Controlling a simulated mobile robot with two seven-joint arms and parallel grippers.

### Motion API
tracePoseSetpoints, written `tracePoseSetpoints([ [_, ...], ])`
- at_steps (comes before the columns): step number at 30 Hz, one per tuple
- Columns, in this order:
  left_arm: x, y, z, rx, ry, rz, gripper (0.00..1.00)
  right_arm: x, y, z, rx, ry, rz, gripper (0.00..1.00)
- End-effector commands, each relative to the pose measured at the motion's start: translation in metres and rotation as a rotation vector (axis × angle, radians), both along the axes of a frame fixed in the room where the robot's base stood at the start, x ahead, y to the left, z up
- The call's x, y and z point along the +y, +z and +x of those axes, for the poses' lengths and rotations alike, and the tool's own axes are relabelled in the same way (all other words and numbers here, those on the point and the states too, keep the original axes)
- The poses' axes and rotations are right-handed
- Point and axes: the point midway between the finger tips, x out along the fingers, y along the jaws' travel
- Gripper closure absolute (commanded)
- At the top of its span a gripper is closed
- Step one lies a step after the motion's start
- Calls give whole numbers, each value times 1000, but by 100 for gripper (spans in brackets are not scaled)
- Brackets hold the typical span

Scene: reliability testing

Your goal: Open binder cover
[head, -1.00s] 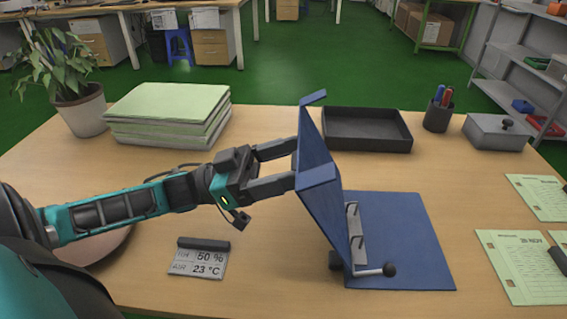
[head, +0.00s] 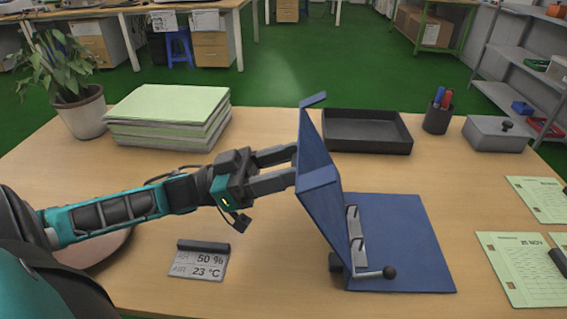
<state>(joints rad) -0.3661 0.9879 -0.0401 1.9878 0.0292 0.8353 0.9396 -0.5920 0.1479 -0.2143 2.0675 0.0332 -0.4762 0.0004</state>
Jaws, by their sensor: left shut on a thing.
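The blue binder stands in the middle of the table. Its back cover (head: 405,240) lies flat, and its front cover (head: 322,195) is raised steeply, leaning a little to the left. The metal ring mechanism (head: 354,235) and a lever with a dark knob (head: 389,272) show along the hinge side. My left gripper (head: 294,167) reaches in from the left and is shut on the raised cover; its fingertips are partly hidden at the cover's edge. My right gripper is not in the view.
A display (head: 200,260) reading 50 % and 23 °C lies left of the binder. Behind are a green paper stack (head: 168,115), a black tray (head: 367,132), a pen cup (head: 438,115) and a grey box (head: 496,134). Green sheets (head: 520,268) lie at right. Table between display and binder is clear.

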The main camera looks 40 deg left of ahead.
Motion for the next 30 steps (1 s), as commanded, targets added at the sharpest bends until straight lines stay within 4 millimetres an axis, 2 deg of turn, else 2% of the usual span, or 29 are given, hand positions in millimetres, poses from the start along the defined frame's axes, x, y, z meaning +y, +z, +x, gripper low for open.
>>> tracePoseSetpoints([
  [3, 0, 0, 0, 0, -2, 0, 100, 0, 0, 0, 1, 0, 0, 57],
  [7, -1, 2, 0, 4, -2, 6, 100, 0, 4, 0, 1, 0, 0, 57],
  [15, -14, 20, 7, 56, -4, 91, 100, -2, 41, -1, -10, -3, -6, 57],
  [19, -21, 25, 12, 88, -5, 145, 100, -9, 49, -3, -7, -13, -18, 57],
  [24, -28, 25, 16, 118, -4, 189, 100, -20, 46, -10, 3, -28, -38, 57],
  [30, -29, 22, 17, 126, -3, 201, 100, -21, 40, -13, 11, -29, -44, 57],
])
